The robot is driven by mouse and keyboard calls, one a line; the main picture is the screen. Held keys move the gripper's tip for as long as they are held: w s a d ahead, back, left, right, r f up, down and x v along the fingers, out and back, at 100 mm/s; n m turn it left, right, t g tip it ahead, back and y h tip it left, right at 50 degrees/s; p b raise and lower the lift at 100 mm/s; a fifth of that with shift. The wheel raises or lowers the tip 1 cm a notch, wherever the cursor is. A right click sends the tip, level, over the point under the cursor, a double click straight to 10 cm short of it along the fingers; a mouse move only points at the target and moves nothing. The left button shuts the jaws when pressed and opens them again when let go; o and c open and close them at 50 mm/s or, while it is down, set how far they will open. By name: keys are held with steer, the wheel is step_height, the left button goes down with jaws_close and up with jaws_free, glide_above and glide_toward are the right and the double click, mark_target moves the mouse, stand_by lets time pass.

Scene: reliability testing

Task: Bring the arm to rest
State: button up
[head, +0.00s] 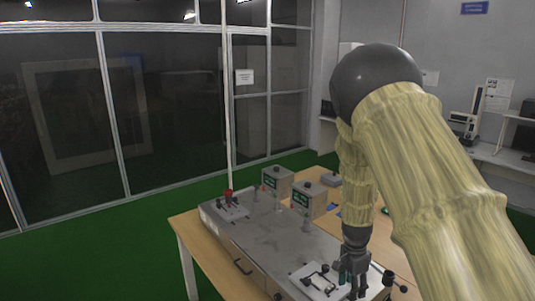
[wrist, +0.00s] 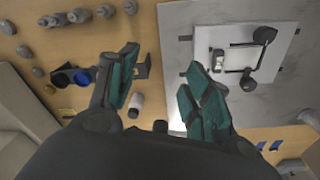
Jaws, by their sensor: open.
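My gripper (head: 350,284) hangs at the end of my arm, pointing down over the front right part of the grey bench unit (head: 233,238). In the wrist view my gripper (wrist: 160,80) has its two green-padded fingers spread apart, with nothing held between them. A white plate with a black-knobbed fixture (wrist: 238,58) lies to the right of the fingers in the wrist view. In the head view that fixture (head: 318,280) is just left of my gripper. My arm covers part of the table behind it.
The wooden table (head: 188,229) carries the unit, two grey boxes with green displays (head: 277,181) (head: 309,198) and a red-topped part (head: 228,194). Several grey knobs (wrist: 77,15) and a small white-and-dark cylinder (wrist: 135,103) are on the wood. Glass partition stands left; green floor there is clear.

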steer(key=s+d+f+n, duration=0.2)
steer(key=s+f+n, duration=0.2)
steer(key=s+f, duration=0.9)
steer(key=s+f+n, duration=0.2)
steer(key=s+f, duration=0.1)
steer(key=s, duration=0.3)
steer(key=s+a+f+n, duration=0.1)
steer(key=s+f+n, duration=0.1)
steer(key=s+f, duration=0.2)
steer(key=s+a+f+n, duration=0.1)
steer(key=s+f+n, duration=0.2)
steer(key=s, duration=0.6)
steer(key=shift+a+f, duration=0.1)
steer(key=shift+f, duration=0.15)
steer(key=s+a+f+n+y, duration=0.1)
steer(key=s+a+n, duration=0.3)
steer(key=s, duration=0.7)
step_height(320, 180, down, 14)
steer(key=b, duration=1.4)
steer(key=shift+d+r, duration=0.2)
steer(key=shift+d, duration=0.1)
